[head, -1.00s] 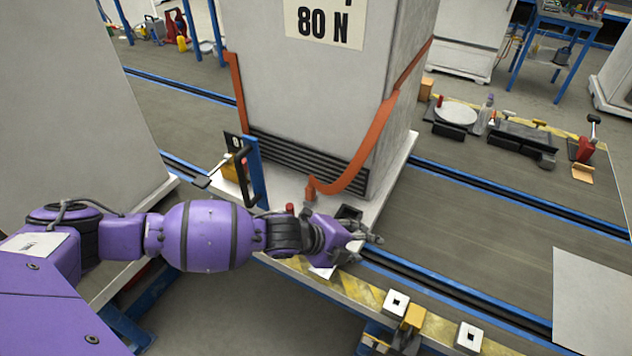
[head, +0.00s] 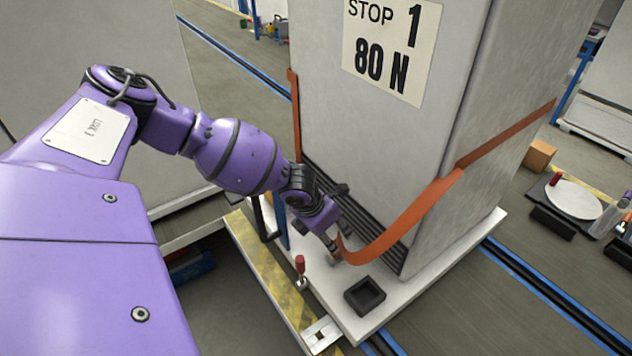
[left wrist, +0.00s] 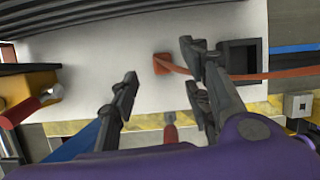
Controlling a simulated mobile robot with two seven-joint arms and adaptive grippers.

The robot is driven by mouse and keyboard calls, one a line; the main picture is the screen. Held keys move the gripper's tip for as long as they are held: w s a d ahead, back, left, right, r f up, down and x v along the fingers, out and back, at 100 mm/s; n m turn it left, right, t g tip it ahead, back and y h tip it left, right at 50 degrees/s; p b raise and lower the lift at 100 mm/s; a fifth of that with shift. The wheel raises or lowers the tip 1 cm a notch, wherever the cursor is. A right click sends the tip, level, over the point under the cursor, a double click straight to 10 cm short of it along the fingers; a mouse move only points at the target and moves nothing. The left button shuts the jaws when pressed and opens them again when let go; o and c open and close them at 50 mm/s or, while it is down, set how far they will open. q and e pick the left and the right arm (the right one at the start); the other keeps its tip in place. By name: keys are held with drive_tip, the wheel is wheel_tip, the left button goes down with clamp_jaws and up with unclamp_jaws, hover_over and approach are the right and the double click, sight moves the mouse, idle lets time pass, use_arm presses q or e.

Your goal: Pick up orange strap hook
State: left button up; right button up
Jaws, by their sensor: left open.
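The orange strap (head: 405,220) hangs loose off the grey cabinet in the head view. Its end hook (left wrist: 161,64) shows in the left wrist view as a small orange block over the white base. My left gripper (head: 334,243) is right beside the strap's lower end in the head view and partly hides the hook. In the left wrist view my left gripper (left wrist: 158,72) is open, with the hook between the lines of its two fingers, nearer the right one. Whether they touch cannot be told. My right gripper is not in view.
The cabinet (head: 400,130) stands on a white base (head: 440,265) with a square black holder (head: 365,296) on it. A red-handled clamp (head: 300,268) stands at the yellow-striped edge (head: 262,275). A blue post (head: 281,220) is close to my left arm.

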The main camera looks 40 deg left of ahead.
sight(335, 243)
use_arm(q)
drive_tip(key=shift+m, duration=0.5)
drive_tip(key=x, duration=0.4)
drive_tip(key=s+x, duration=0.1)
drive_tip(key=x, duration=0.1)
drive_tip(key=shift+f, duration=0.35)
drive_tip(key=shift+w+f, duration=0.25)
drive_tip(key=shift+f, duration=0.15)
drive_tip(key=shift+d, duration=0.1)
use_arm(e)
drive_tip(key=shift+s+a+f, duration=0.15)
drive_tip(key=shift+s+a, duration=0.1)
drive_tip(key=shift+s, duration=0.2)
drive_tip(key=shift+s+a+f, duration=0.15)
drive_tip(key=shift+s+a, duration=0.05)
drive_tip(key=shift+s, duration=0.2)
use_arm(q)
drive_tip(key=shift+r, duration=0.15)
clamp_jaws()
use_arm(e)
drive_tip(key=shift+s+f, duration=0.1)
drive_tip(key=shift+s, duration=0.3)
